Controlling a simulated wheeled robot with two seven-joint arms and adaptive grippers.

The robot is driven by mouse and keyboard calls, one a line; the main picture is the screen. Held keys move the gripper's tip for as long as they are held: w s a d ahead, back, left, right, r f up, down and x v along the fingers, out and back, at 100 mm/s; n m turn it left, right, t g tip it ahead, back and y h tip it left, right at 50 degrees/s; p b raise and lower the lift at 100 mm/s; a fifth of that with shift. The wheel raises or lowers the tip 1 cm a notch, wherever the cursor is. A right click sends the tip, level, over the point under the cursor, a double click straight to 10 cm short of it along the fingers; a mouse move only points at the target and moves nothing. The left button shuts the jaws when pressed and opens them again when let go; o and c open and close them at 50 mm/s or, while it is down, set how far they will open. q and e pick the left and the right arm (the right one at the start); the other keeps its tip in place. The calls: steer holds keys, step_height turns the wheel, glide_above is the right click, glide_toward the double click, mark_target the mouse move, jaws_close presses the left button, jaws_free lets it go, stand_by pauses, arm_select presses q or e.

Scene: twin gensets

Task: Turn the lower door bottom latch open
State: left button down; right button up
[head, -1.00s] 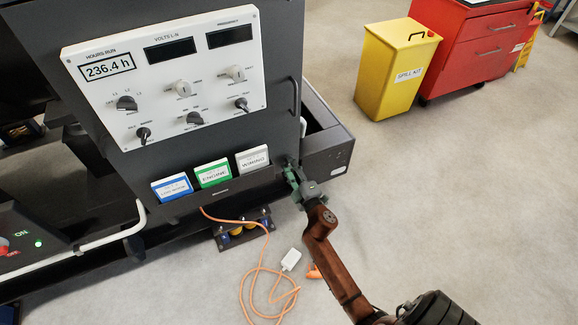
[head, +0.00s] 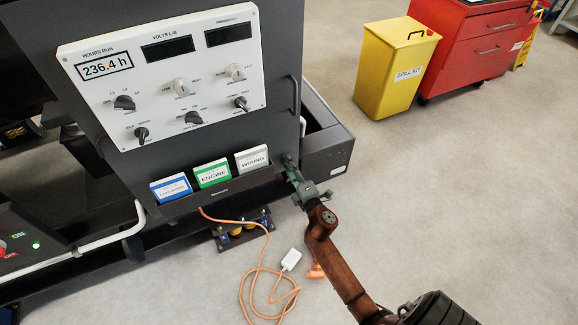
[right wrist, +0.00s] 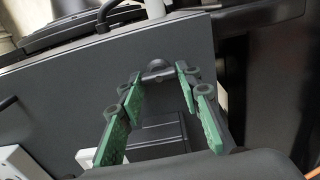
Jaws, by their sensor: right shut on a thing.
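The lower door bottom latch (right wrist: 157,68) is a small dark grey piece on the door's dark face in the right wrist view. My right gripper (right wrist: 159,75), with green finger pads, has its fingertips on either side of the latch and is shut on it. In the head view, my right gripper (head: 290,168) reaches the lower right corner of the dark panel door (head: 283,120) and covers the latch there. My left gripper is not in view.
The door carries a white control panel (head: 210,112) and blue, green and white labelled pockets, the green one (head: 212,174) in the middle. An orange cable (head: 257,270) lies on the floor below. A yellow spill kit bin (head: 392,75) and red cabinet (head: 465,50) stand behind, right.

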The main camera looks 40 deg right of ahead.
steer(key=o, duration=1.2)
steer(key=shift+c, duration=0.2)
steer(key=v, duration=1.2)
steer(key=shift+d+f, duration=0.1)
steer(key=shift+f, duration=0.05)
